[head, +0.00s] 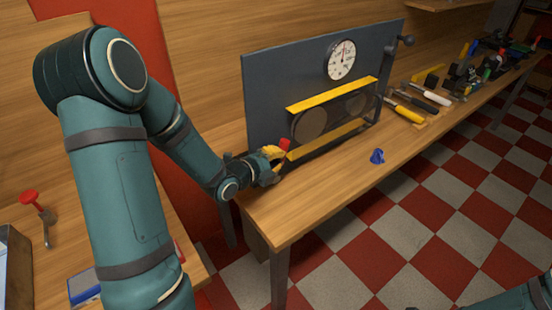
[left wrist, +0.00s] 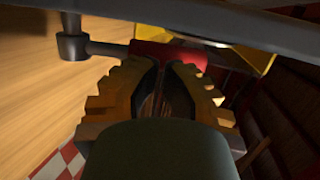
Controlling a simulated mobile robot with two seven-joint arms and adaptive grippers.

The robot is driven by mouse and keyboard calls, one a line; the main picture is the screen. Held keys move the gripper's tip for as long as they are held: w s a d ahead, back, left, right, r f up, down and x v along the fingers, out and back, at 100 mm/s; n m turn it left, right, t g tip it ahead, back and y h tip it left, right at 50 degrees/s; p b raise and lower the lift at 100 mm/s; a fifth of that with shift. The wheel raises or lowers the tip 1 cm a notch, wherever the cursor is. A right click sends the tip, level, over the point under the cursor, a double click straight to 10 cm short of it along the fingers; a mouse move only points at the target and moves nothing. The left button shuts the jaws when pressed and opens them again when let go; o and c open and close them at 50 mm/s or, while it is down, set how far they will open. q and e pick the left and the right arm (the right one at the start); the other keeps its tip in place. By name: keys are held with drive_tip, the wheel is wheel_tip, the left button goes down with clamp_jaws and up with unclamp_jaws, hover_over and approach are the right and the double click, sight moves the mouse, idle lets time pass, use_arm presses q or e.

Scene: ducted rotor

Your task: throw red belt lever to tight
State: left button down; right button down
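A grey upright panel (head: 268,85) on the bench carries a belt drive with a yellow guard. The red belt lever (head: 285,145) sticks out at the panel's lower left. In the left wrist view its red handle (left wrist: 170,53) lies across, just beyond my fingertips, on a grey rod (left wrist: 105,48). My left gripper (head: 272,153) is right at the lever. Its yellow fingers (left wrist: 163,68) are nearly together with a narrow gap, and the handle does not show between them. Whether the tips touch it I cannot tell. My right gripper is out of view.
A round gauge (head: 341,59) and a crank (head: 401,43) sit on the panel. A blue part (head: 377,156) lies on the bench (head: 330,185) in front. Several tools lie toward the right.

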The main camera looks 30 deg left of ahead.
use_arm(q)
drive_tip(key=shift+w+d+g, duration=0.2)
drive_tip(key=shift+w+g, duration=0.3)
drive_tip(key=shift+w, duration=0.15)
drive_tip(key=shift+b, duration=0.3)
